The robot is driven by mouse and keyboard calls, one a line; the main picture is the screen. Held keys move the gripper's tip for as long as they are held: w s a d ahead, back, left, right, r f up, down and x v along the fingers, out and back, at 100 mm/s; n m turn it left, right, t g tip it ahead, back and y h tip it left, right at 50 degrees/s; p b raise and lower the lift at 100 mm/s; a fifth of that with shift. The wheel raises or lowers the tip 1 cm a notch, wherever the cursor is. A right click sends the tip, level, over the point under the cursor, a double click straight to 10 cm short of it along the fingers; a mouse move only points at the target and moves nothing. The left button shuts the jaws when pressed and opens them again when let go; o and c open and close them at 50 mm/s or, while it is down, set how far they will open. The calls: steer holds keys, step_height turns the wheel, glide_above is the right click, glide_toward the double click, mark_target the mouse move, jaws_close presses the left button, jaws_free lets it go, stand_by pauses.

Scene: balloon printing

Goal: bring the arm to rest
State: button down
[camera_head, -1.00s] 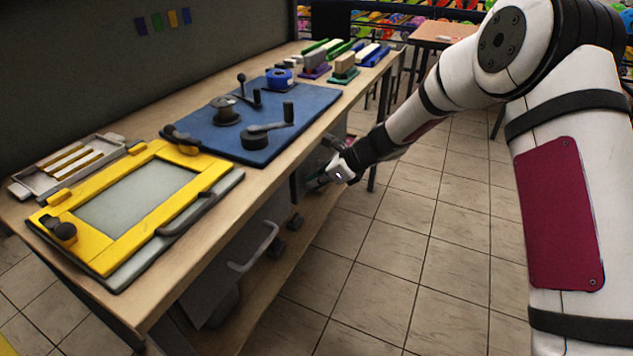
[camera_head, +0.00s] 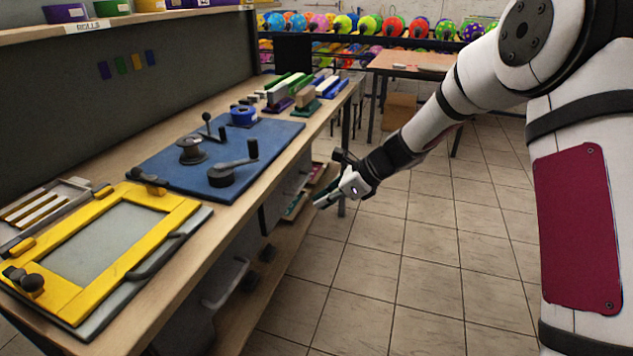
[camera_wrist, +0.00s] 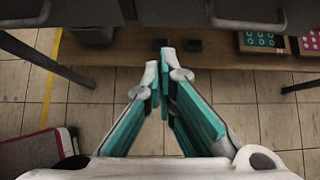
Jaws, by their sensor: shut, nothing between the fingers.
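My arm (camera_head: 474,90) reaches from the right side of the head view, down and to the left. My gripper (camera_head: 322,203) is in the open space just off the front side of the workbench (camera_head: 218,236), below its top. In the wrist view my gripper (camera_wrist: 164,55) shows its teal-lined fingers brought together at the tips with nothing between them. Tiled floor and a low wooden shelf lie beyond the fingertips.
A yellow printing frame (camera_head: 175,212) and a blue board (camera_head: 160,165) with cranks lie on the bench. The lower shelf (camera_wrist: 120,52) holds trays (camera_wrist: 262,42). A table (camera_head: 412,62) and colourful balloons (camera_head: 393,27) stand behind. The floor (camera_head: 400,270) is clear.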

steer(key=s+d+r+n+g+h, duration=0.1)
steer(key=s+d+r+n+h, duration=0.1)
steer(key=s+d+r+n, duration=0.5)
steer(key=s+r+n+h, duration=0.1)
steer(key=s+r+n, duration=0.55)
steer(key=s, duration=0.65)
steer(key=s+d+r+n+h, duration=0.1)
steer(key=s+d+n+h, duration=0.4)
steer(key=s, duration=0.7)
steer(key=s+d+r+n, duration=0.1)
steer(key=s+d+n, duration=0.2)
steer(key=s+d, duration=0.65)
step_height(320, 180, up, 14)
steer(key=s+a+t+p, duration=0.1)
steer(key=s+t+p, duration=0.1)
steer(key=p, duration=1)
steer(key=shift+s+a+r+t+h+p, duration=0.15)
steer(key=shift+s+a+t+h+p, duration=0.15)
steer(key=shift+a+p, duration=0.1)
steer(key=shift+w, duration=0.15)
